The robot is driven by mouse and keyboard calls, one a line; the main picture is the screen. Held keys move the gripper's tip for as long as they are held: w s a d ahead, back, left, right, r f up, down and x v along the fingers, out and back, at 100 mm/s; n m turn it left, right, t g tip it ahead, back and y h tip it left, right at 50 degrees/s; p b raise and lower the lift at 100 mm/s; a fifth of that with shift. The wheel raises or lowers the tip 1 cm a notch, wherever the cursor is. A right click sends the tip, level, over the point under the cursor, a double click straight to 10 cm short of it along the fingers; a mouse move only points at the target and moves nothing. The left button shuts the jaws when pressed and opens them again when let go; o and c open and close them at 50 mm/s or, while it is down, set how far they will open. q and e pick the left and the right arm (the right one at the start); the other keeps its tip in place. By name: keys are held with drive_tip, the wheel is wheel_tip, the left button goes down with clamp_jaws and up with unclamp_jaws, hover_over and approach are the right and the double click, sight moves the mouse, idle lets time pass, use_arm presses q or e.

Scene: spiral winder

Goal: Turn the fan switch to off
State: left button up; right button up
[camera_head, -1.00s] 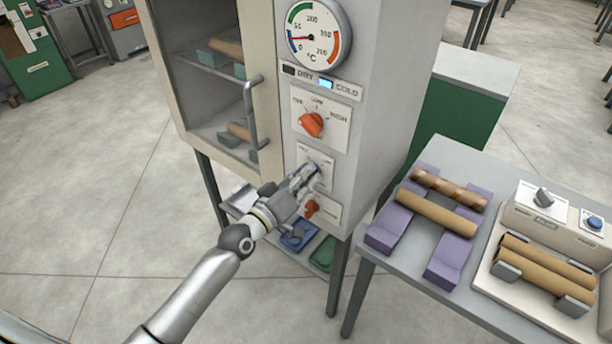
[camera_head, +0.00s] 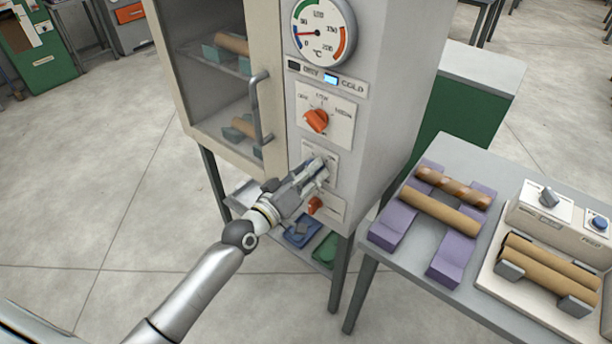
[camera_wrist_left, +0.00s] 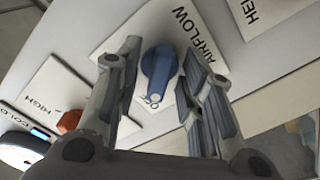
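The blue pointer knob (camera_wrist_left: 160,66) sits on a white plate labelled AIRFLOW (camera_wrist_left: 205,30) in the left wrist view. My left gripper (camera_head: 314,172) is at the cabinet's front panel, its fingers on either side of this knob. In the left wrist view the gripper (camera_wrist_left: 161,58) is open, with a gap seen beside the knob on the left; the right finger is very close, and I cannot tell if it touches. In the head view the fingers mostly hide the knob. My right gripper is not in view.
The cabinet door handle (camera_head: 257,108) is left of the panel. A table (camera_head: 395,262) with purple cradles and brown tubes stands at right.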

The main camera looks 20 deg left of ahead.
use_arm(q)
drive_tip(key=v, duration=1.2)
drive_tip(key=s+a+f+m+g+y, duration=0.1)
drive_tip(key=s+a+f+g+y, duration=0.15)
drive_tip(key=f, duration=0.95)
drive_tip(key=s+a+f+g+y, duration=0.15)
drive_tip(key=s+f, duration=0.25)
drive_tip(key=f, duration=0.7)
drive_tip(key=s+a+f+m+g+y, duration=0.1)
drive_tip(key=s+a+f+g, duration=0.15)
drive_tip(key=f, duration=0.95)
drive_tip(key=s+d+f+m+g, duration=0.1)
drive_tip(key=s+f+g, duration=0.2)
drive_tip(key=s+f, duration=0.3)
drive_tip(key=s+d+f+m+g, duration=0.1)
drive_tip(key=s+f, duration=0.6)
drive_tip(key=s, duration=0.7)
drive_tip(key=s+d+f+m+g+y, duration=0.1)
drive_tip(key=s+f+g, duration=0.4)
drive_tip(key=s, duration=0.5)
drive_tip(key=shift+s+d+f+m, duration=0.3)
drive_tip(key=shift+d+f+m, duration=0.3)
drive_tip(key=shift+f+m, duration=0.25)
drive_tip(key=shift+g, duration=0.25)
